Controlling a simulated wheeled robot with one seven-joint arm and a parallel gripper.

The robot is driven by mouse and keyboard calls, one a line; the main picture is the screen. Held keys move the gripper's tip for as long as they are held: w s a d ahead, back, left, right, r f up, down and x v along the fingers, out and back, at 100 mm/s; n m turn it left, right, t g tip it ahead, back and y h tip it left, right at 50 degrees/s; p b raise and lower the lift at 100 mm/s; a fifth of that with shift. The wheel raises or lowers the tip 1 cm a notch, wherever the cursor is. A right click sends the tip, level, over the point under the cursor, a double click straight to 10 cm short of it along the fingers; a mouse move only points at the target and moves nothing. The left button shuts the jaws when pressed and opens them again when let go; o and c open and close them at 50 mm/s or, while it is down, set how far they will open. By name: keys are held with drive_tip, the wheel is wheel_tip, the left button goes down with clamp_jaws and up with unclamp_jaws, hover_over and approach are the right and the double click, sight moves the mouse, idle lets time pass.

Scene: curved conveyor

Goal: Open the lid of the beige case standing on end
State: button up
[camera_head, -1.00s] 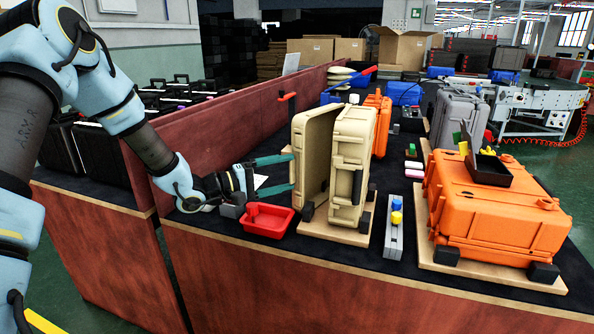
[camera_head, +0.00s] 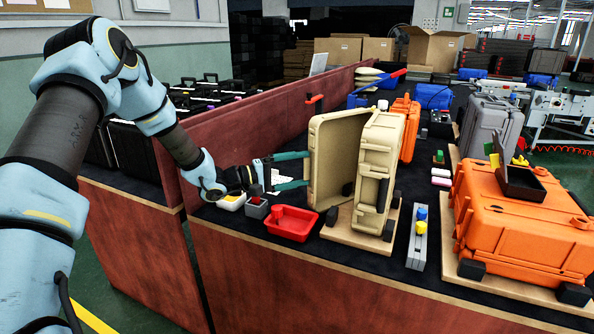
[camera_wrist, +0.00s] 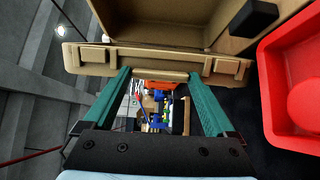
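The beige case stands on end on a wooden board (camera_head: 350,232) in the head view. Its lid (camera_head: 333,165) is on the left, swung away from the body (camera_head: 372,165), and the hollow between them shows. My gripper (camera_head: 304,169) comes from the left with its two green fingers spread, their tips at the lid's outer left edge. In the wrist view the lid's rim (camera_wrist: 100,58) crosses ahead of my gripper (camera_wrist: 159,74). A short beige bar shows between the fingertips; whether the fingers touch it is unclear.
A red tray (camera_head: 291,222) lies just in front of the lid, close to my gripper; it also shows in the wrist view (camera_wrist: 272,95). A small grey box (camera_head: 256,208) stands left of it. A grey block with knobs (camera_head: 416,252) and an orange case (camera_head: 520,225) stand right.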

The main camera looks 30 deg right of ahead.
drive_tip(key=shift+o, duration=0.3)
drive_tip(key=shift+s, duration=0.1)
drive_tip(key=b+v, duration=0.1)
drive_tip(key=v, duration=1)
drive_tip(key=shift+b, duration=0.35)
drive_tip(key=shift+d, duration=0.1)
drive_tip(key=shift+c, duration=0.2)
